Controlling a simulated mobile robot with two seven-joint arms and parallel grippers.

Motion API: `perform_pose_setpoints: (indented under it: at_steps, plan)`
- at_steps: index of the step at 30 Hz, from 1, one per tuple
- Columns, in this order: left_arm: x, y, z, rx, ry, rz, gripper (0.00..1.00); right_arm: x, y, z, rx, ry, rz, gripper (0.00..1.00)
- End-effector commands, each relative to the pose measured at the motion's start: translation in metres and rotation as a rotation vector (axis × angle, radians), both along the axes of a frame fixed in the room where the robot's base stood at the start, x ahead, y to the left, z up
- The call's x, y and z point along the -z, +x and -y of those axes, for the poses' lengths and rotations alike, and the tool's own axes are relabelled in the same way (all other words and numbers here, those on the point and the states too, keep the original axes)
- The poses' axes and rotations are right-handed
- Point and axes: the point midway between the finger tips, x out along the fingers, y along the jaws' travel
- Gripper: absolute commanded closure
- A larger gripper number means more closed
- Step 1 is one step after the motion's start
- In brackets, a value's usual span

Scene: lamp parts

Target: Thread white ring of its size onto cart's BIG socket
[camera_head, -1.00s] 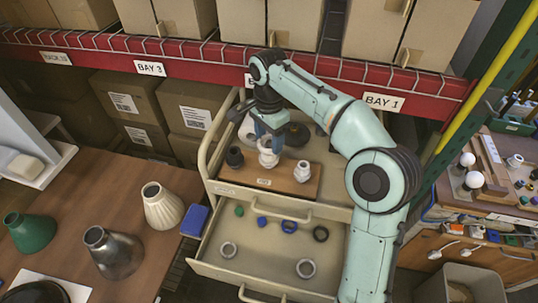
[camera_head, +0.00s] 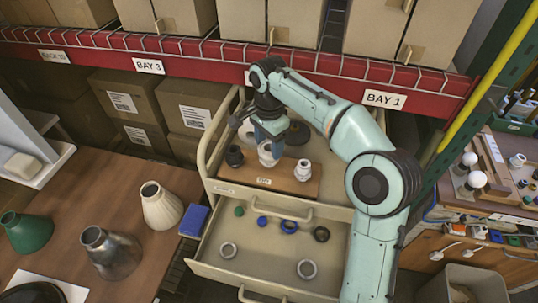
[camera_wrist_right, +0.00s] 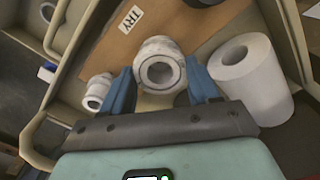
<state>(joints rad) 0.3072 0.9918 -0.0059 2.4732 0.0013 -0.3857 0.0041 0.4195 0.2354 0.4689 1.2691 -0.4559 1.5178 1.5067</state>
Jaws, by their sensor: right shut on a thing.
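The cart (camera_head: 210,190) has a wooden board (camera_head: 230,178) on its top. My right gripper (camera_head: 267,138) points down over the large socket, shut on a white ring (camera_wrist_right: 145,50). In the wrist view the blue fingers (camera_wrist_right: 163,88) flank the ring, which appears around the socket's top. How far down it sits is unclear. My left gripper is out of view.
The open drawer (camera_head: 255,270) holds several loose rings, including a grey one (camera_head: 228,250) and a black one (camera_head: 320,234). A white roll (camera_wrist_right: 252,82) stands close beside the right gripper. A table with lampshades (camera_head: 161,206) is at left; red shelving (camera_head: 205,67) is behind.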

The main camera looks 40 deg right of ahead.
Motion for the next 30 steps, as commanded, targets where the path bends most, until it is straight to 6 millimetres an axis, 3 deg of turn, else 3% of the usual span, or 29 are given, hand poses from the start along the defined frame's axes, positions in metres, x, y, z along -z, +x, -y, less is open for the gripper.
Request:
perform_pose_setpoints:
  at_steps: [30]
  plan:
    - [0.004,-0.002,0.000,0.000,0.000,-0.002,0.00,0.010,0.000,0.000,0.000,0.000,0.000,0.68]
